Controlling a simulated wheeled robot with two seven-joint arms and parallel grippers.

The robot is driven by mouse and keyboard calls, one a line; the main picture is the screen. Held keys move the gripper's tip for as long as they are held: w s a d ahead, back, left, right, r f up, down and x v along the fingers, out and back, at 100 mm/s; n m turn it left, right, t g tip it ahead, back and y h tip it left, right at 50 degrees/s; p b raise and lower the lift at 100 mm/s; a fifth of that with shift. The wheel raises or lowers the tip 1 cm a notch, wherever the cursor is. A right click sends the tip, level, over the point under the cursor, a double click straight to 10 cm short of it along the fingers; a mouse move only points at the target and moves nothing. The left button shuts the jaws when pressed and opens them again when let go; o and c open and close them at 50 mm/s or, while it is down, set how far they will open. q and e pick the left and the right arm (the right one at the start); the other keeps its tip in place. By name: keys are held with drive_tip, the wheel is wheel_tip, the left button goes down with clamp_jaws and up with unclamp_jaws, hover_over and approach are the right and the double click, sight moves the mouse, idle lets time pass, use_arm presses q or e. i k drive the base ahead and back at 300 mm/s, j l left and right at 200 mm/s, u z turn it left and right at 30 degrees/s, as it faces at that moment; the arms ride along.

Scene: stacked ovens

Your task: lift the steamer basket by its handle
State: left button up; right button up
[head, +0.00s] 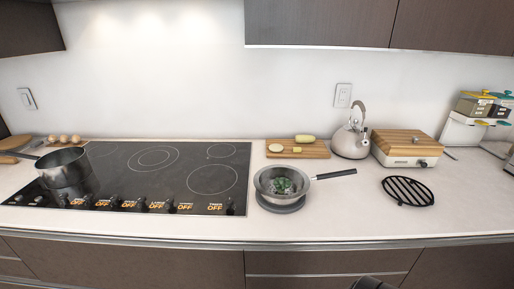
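A round grey metal basket or pan (261,187) with green pieces in it sits on the counter, right of the cooktop. I take it for the steamer basket. Its long black handle (335,174) points right and slightly back, above the counter. A dark grey round base (282,208) shows under it; I cannot tell whether this is a separate thing. No gripper fingers show, and nothing holds the handle. A small dark rounded part at the bottom edge, right of centre, is too cut off to identify.
A black cooktop (150,175) with a steel pot (62,166) lies left. A cutting board (315,154) with vegetables and a kettle (350,142) stand behind the basket. A black trivet (407,191) and a wood-topped appliance (405,150) are right. Counter before the handle is clear.

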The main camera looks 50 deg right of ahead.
sight(263, 179)
drive_tip(key=z, duration=1.7)
drive_tip(key=j, duration=0.2)
